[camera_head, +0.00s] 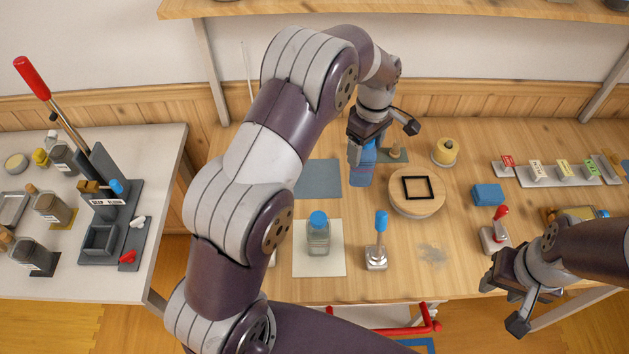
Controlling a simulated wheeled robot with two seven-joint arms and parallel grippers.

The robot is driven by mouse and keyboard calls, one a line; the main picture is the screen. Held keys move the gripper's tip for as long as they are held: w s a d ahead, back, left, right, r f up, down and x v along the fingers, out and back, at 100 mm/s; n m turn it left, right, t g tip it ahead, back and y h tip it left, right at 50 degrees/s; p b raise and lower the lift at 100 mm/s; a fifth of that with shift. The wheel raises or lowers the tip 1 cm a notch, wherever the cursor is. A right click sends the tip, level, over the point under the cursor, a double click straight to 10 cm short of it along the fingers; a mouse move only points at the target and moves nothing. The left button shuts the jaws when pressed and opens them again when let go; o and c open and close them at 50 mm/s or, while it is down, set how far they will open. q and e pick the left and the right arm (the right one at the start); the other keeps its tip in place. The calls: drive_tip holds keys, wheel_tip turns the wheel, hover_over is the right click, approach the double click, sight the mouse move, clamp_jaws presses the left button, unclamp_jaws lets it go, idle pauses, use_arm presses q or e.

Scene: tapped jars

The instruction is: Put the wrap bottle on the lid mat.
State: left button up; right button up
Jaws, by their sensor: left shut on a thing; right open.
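My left gripper (364,142) is shut on a blue thing (361,172), likely the wrap bottle. It hangs upright over the table, between a flat grey-blue mat (318,180) and a round wooden board. A small dark green mat (401,158) with a wooden knob-like piece on it lies just right of and behind the held thing. I cannot tell which mat is the lid mat. The gripper hides the held thing's top. My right gripper (502,304) is open and empty at the table's front right.
A blue-lidded jar (318,238) stands on a cream mat (334,268). A blue-handled tool (377,255) stands beside it. The round board (418,206) bears a black square frame. A yellow-topped roll (445,152) and blue block (488,194) are farther right. The grey-blue mat is bare.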

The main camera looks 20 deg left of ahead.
use_arm(q)
drive_tip(key=a+f+p, duration=0.4)
drive_tip(key=a+f, duration=0.6)
drive_tip(key=a, duration=0.2)
drive_tip(key=shift+f+n+p, duration=0.3)
drive_tip(key=shift+f, duration=0.1)
drive_tip(key=o, duration=1.7)
